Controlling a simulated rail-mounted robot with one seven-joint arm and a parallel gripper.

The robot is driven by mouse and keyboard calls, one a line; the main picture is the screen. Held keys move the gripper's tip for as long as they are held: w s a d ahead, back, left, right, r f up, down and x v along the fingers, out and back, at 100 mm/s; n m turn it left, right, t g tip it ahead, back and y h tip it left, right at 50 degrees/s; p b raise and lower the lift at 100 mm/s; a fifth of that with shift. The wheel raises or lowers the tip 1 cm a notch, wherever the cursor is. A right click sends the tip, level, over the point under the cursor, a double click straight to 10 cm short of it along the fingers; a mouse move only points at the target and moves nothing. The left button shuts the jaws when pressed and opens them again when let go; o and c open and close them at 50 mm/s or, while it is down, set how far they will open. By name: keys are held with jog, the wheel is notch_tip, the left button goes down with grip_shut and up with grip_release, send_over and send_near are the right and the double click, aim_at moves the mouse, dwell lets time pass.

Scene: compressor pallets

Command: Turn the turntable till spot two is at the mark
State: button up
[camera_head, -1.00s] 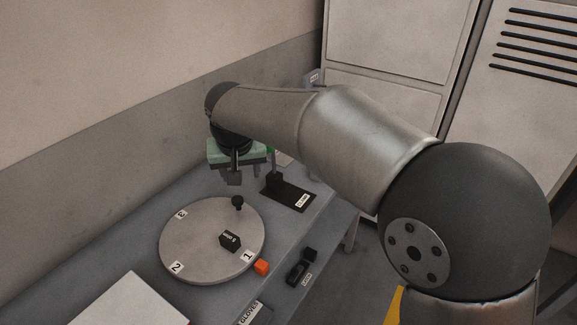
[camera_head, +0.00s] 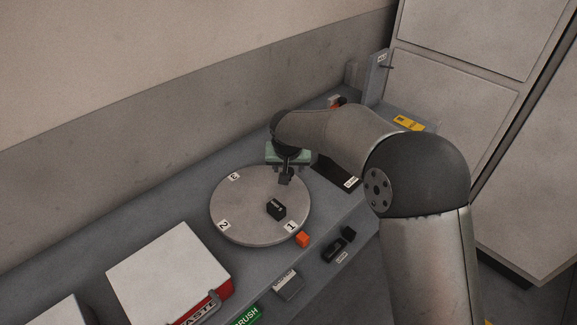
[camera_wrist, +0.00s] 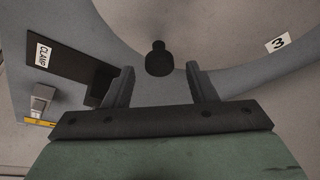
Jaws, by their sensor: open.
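The turntable (camera_head: 240,205) is a round grey disc on the bench, labelled 1 (camera_head: 291,227), 2 (camera_head: 224,225) and 3 (camera_head: 234,177). Label 1 is at the rim beside an orange block (camera_head: 302,239), seemingly the mark; label 2 is at the lower left. A small black labelled block (camera_head: 276,209) sits on the disc near label 1. My gripper (camera_head: 286,180) is open over the disc's far right edge. In the wrist view, the disc's black knob (camera_wrist: 158,60) shows ahead, between the fingers in the picture; contact cannot be told. The gripper hides it in the head view.
A black plate labelled clamp (camera_wrist: 70,68) lies beside the turntable, partly behind my arm in the head view. A white-topped box with a red side (camera_head: 168,270) stands at the lower left. Small black parts (camera_head: 335,250) lie near the bench's front edge. A wall runs behind.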

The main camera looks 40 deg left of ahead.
jog(key=shift+x, duration=0.9)
grip_shut()
